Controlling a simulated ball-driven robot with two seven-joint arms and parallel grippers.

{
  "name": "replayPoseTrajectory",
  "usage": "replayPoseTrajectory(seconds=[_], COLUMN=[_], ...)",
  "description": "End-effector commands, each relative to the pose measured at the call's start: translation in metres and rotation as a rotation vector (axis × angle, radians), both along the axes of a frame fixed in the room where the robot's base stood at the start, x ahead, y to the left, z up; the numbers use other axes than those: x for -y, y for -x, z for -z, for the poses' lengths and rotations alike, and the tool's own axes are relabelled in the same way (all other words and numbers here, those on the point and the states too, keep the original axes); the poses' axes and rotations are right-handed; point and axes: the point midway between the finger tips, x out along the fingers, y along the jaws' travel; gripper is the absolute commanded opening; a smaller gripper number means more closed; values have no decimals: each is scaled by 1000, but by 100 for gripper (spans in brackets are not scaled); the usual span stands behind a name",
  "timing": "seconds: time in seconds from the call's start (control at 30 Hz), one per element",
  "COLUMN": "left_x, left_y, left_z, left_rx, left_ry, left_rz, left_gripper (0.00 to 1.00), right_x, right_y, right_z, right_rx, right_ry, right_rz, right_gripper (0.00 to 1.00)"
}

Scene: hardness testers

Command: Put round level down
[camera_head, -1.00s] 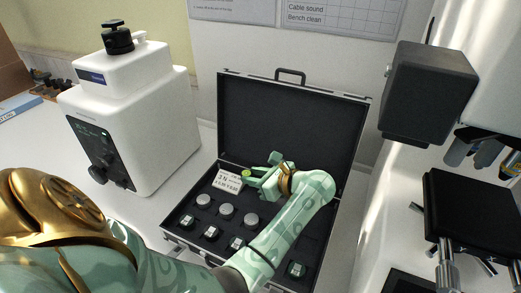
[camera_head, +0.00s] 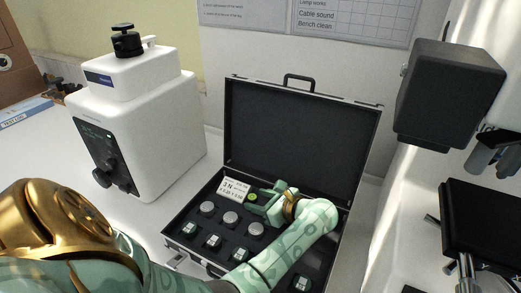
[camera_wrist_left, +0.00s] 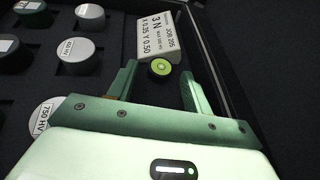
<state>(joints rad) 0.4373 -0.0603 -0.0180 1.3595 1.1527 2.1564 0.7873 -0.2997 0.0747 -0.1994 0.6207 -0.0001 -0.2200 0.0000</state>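The round level, a small dark disc with a bright yellow-green top (camera_head: 253,197), sits low inside the open black case (camera_head: 175,232), just right of the white block marked 3 N (camera_head: 235,188). In the left wrist view the level (camera_wrist_left: 160,68) lies between the tips of my left gripper (camera_wrist_left: 159,72). A dark gap shows on each side of it, so the fingers look open and apart from it. In the head view my left gripper (camera_head: 260,199) reaches over the case from the right side of the level. My right gripper is not in view.
Several grey and green-sided test blocks (camera_head: 230,218) sit in the case's foam, in front of the level. The case lid (camera_head: 300,130) stands up behind. A white tester (camera_head: 140,130) is at left and a dark-headed machine (camera_head: 450,95) at right.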

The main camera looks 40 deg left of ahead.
Motion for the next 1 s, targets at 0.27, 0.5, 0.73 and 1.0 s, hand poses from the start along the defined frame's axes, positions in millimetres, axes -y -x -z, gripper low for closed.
replayPoseTrajectory(seconds=[0.27,0.5,0.73,1.0], left_x=[0,33,64,69], left_y=[0,-4,-7,-8], left_z=[-3,-19,-31,-33], left_rx=[0,2,0,0], left_ry=[0,4,2,-1], left_rz=[0,1,0,0], left_gripper=[51,51,51,51], right_x=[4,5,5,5], right_y=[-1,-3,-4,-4], right_z=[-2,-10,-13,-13], right_rx=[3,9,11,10], right_ry=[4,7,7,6], right_rz=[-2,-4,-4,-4], right_gripper=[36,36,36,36])
